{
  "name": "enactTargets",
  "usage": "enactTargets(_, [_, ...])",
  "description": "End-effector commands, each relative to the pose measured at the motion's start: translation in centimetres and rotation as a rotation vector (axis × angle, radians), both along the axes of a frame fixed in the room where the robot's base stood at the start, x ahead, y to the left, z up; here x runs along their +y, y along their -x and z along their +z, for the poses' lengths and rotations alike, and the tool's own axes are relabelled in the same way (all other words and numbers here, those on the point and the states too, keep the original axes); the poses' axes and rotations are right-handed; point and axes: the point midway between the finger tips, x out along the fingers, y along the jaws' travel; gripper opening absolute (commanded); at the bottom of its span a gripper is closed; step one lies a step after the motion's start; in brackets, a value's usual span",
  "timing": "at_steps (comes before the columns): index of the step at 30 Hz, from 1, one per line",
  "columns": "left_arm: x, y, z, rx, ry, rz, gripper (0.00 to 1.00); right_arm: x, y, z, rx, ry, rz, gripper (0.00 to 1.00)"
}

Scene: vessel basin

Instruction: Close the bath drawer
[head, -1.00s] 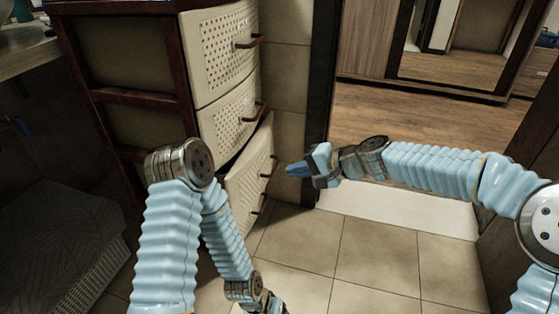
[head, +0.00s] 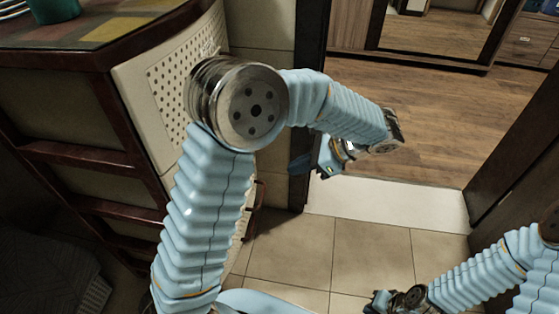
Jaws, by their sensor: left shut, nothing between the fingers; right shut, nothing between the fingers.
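The cabinet with cream perforated drawer fronts stands at the left, with its top drawer (head: 160,90) in plain view. My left arm hides most of the lower fronts. A dark handle (head: 258,197) of a lower drawer shows just right of that arm; I cannot tell how far that drawer stands out. My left gripper (head: 302,164) is shut and empty, right of the cabinet by the dark door frame, apart from the handle. My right gripper (head: 373,301) is shut and empty, low over the tiled floor near the bottom edge.
A green cup (head: 54,10) stands on the cabinet's tiled top (head: 125,22). A doorway with a pale threshold (head: 385,205) and wooden floor (head: 435,125) lies right of the cabinet. The tiled floor (head: 290,248) before it is open.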

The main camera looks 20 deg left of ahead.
Motion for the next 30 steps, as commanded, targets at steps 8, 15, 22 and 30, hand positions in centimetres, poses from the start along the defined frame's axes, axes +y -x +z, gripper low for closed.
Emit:
enactTargets(8, [3.9, 0.9, -3.8, 0.005, 0.000, 0.005, 0.00, -0.2, -0.2, -0.8, -0.002, 0.003, -0.004, 0.00])
enactTargets(15, [7.6, 1.7, -6.5, 0.002, 0.001, 0.006, 0.00, -0.3, -0.3, -1.1, -0.004, 0.006, -0.007, 0.00])
enactTargets(22, [10.2, 2.2, -6.4, 0.001, 0.002, 0.005, 0.00, -0.3, -0.3, -1.1, -0.004, 0.006, -0.007, 0.00])
enactTargets(30, [10.7, 2.3, -6.4, 0.002, 0.003, 0.003, 0.00, -0.3, -0.3, -1.1, -0.004, 0.006, -0.008, 0.00])
